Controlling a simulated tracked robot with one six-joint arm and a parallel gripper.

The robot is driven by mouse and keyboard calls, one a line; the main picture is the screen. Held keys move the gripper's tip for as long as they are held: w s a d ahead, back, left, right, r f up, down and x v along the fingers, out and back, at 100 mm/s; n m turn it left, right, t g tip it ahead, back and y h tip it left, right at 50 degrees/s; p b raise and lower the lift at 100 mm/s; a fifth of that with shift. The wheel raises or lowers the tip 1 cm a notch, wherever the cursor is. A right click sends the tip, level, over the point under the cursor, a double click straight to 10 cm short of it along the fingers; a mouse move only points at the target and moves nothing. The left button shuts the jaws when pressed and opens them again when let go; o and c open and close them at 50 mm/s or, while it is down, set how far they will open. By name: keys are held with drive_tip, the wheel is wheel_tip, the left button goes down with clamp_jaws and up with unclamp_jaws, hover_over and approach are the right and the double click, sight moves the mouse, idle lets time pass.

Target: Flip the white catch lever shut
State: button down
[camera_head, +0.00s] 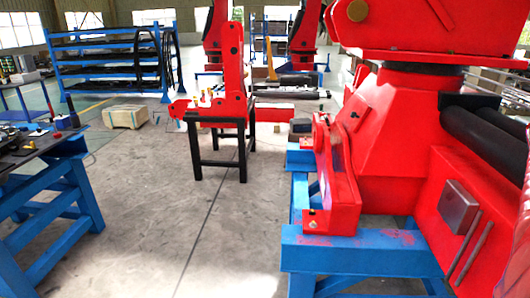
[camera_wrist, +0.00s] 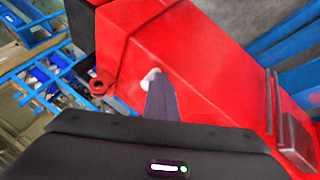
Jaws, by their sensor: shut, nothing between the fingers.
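In the wrist view, a small white piece, which looks like the catch lever (camera_wrist: 150,76), sits against the face of a red crane part (camera_wrist: 195,55). My gripper (camera_wrist: 161,84) is shut, and its dark fingers point at the red face. The fingertips are right beside the white piece and cover part of it. I cannot tell whether they touch it, nor how far the lever is turned. In the head view neither my gripper nor the lever can be made out.
A red ring lug (camera_wrist: 101,82) sticks out left of the lever. In the head view, a large red crane base (camera_head: 390,140) on a blue stand (camera_head: 350,255) fills the right. A blue workbench (camera_head: 55,195) stands left.

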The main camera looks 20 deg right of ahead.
wheel_tip(320, 180, up, 10)
idle(0.5)
drive_tip(key=shift+w+f, duration=0.1)
